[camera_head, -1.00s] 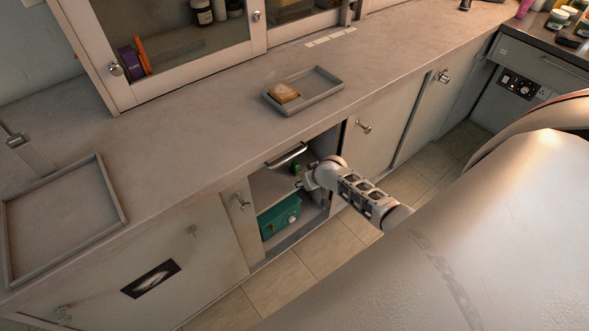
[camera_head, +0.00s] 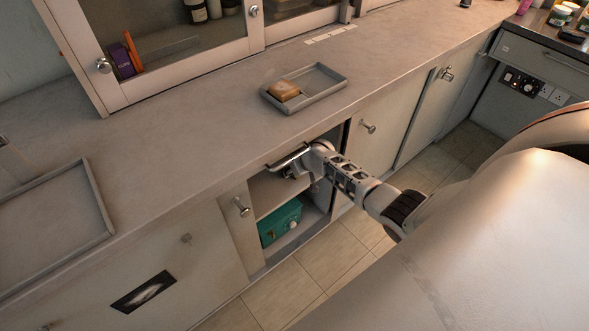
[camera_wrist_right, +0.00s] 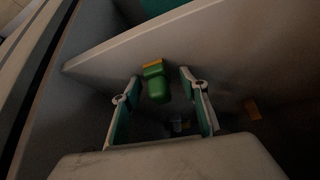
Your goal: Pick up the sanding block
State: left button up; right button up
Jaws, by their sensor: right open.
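A small green block with an orange edge (camera_wrist_right: 157,83), which looks like the sanding block, is in the open cabinet compartment by the pale shelf (camera_wrist_right: 230,55). In the right wrist view it shows between the two open fingers of my right gripper (camera_wrist_right: 160,75), with a gap on each side. I cannot tell how deep between them it is. In the head view my right gripper (camera_head: 290,173) reaches into the compartment under the counter edge, and the green block is hidden there. My left gripper is not in view.
A teal box (camera_head: 280,222) stands on the lower level. A grey tray (camera_head: 325,92) with an orange-brown block (camera_head: 284,90) is on the counter. Another tray (camera_head: 95,195) is at left.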

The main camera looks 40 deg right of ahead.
jog(key=shift+r, duration=0.1)
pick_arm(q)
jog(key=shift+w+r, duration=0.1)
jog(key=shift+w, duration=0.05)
pick_arm(e)
grip_shut()
